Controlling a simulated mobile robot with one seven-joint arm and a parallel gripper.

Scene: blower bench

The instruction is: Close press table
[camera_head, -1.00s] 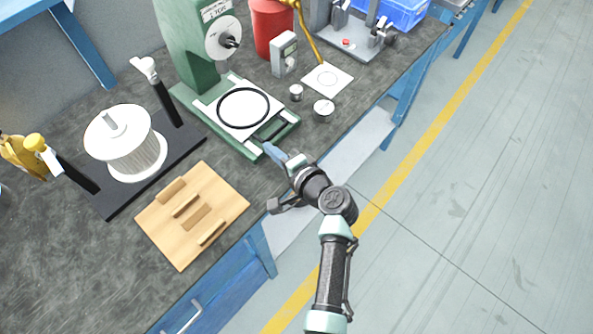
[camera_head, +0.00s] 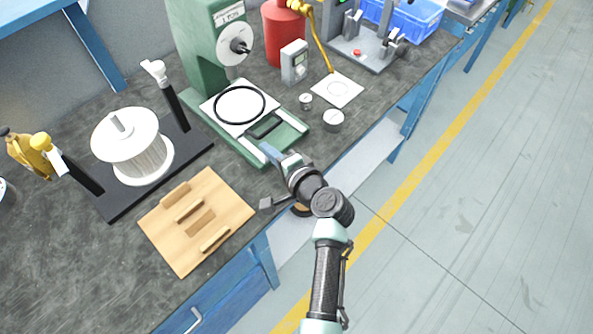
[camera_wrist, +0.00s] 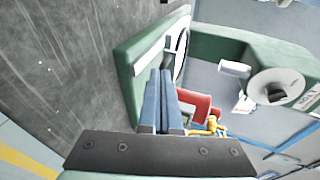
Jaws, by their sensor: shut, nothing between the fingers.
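The green press (camera_head: 195,45) stands at the back of the bench with a dial on its head. Its white table plate (camera_head: 215,112), carrying a black ring (camera_head: 239,88), sits on the green base (camera_head: 290,138), towards the column. A dark opening (camera_head: 266,127) shows in front of the plate. My gripper (camera_head: 268,150) is shut and empty, its blue fingers at the front edge of the base. In the wrist view the fingers (camera_wrist: 164,76) are together near a white strip (camera_wrist: 148,56) on the green base. I cannot tell whether they touch it.
A wooden board with blocks (camera_head: 160,235) and a white spool (camera_head: 125,140) on a black stand lie to the left. Small metal weights (camera_head: 333,121), a grey meter (camera_head: 294,62) and a white card (camera_head: 350,91) lie right of the press. The floor beyond the bench is free.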

